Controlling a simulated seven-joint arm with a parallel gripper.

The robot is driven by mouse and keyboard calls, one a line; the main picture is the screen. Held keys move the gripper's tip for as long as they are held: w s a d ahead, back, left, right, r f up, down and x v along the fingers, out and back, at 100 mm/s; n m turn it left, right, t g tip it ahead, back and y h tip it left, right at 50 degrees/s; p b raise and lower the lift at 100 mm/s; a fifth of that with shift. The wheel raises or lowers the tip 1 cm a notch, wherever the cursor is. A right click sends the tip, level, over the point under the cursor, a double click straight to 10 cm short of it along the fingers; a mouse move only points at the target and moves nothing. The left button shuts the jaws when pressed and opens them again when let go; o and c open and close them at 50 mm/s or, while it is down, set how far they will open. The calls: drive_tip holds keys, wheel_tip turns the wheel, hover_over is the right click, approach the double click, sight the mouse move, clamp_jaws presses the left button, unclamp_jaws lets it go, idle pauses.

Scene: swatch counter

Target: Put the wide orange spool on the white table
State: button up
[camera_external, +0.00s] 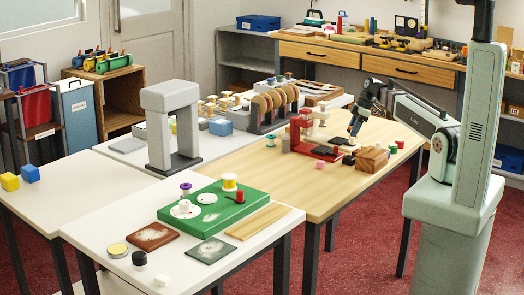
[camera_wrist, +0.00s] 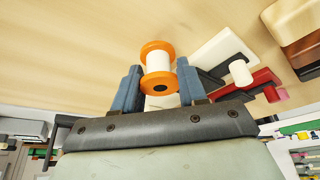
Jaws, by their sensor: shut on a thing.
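The orange spool (camera_wrist: 157,50) has orange rims at both ends and a white middle. In the wrist view it sits between the two blue fingers of my gripper (camera_wrist: 160,78), which is shut on it. In the external view my gripper (camera_external: 353,130) is low over the light wooden table (camera_external: 300,190), near the red stand; the spool cannot be made out there. A white table (camera_external: 100,232) stands at the front left, apart from my gripper.
The white table carries a green board (camera_external: 215,208), a brown tile (camera_external: 152,236), a dark tile (camera_external: 210,250) and small pieces. A red stand (camera_external: 305,140) and a wooden block (camera_external: 371,159) are near my gripper. A grey arch (camera_external: 160,130) stands farther left.

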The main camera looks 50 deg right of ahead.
wheel_tip(320, 180, up, 9)
drive_tip(key=shift+f, duration=0.1)
drive_tip(key=shift+w+a+r, duration=0.25)
drive_tip(key=shift+a+r, duration=0.05)
drive_tip(key=w+a+r+m+h, duration=0.1)
drive_tip(key=w+a+r+m, duration=0.1)
drive_tip(key=a, duration=0.5)
drive_tip(key=w+a+r+m+h, duration=0.2)
drive_tip(key=w+a+r+m, duration=0.1)
drive_tip(key=a+m, duration=0.3)
drive_tip(key=w+a+r+m+t+h, duration=0.1)
drive_tip(key=w+a+r+m, duration=0.2)
drive_tip(key=a, duration=0.5)
drive_tip(key=shift+r+m+h, duration=0.4)
drive_tip(key=shift+r+m, duration=0.25)
drive_tip(key=shift+m, duration=0.45)
drive_tip(key=a+r, duration=0.3)
drive_tip(key=r, duration=0.2)
drive_tip(key=s+d+n+y, duration=0.2)
drive_tip(key=s+d+n, duration=0.2)
drive_tip(key=d+n, duration=0.55)
drive_tip(key=s+d+n+y, duration=0.3)
drive_tip(key=s+d+n, duration=0.1)
drive_tip(key=d, duration=1.1)
drive_tip(key=shift+g, duration=0.5)
drive_tip(key=f, duration=1.3)
drive_tip(key=shift+s+f, duration=0.25)
drive_tip(key=shift+f, duration=5.6)
